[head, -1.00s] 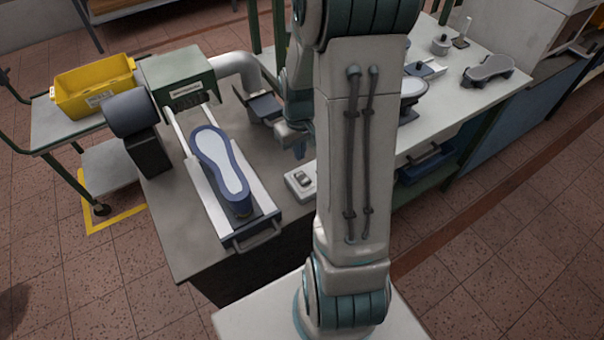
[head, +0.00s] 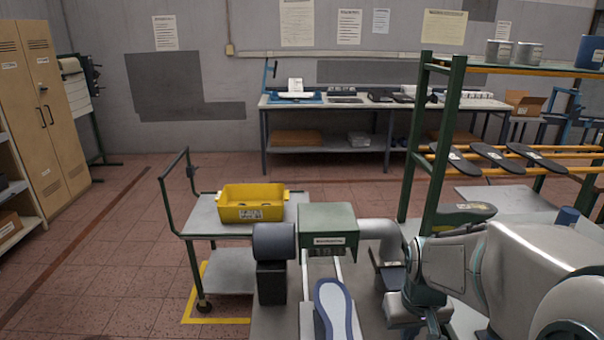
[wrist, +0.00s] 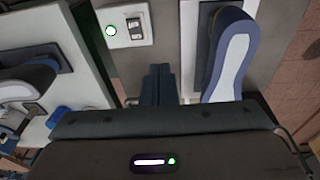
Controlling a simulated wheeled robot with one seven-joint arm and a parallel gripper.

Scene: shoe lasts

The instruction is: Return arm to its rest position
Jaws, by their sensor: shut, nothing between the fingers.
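My arm (head: 470,265) fills the lower right of the head view, folded in over the bench. My gripper's fingers (wrist: 160,84) show at the middle of the wrist view, side by side, shut and empty. They are over the grey bench surface, apart from the blue-edged shoe last to their right. That last (wrist: 233,55) lies in its holder with a pale top face. It also shows at the bottom of the head view (head: 335,305), in front of the green-topped machine.
The green-topped machine (head: 328,217) and its grey pipe (head: 378,229) stand left of my arm. A green-posted rack (head: 432,150) with several soles rises behind my arm. A yellow bin (head: 250,203) sits on a cart at left. A switch box (wrist: 124,24) is left of the fingers.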

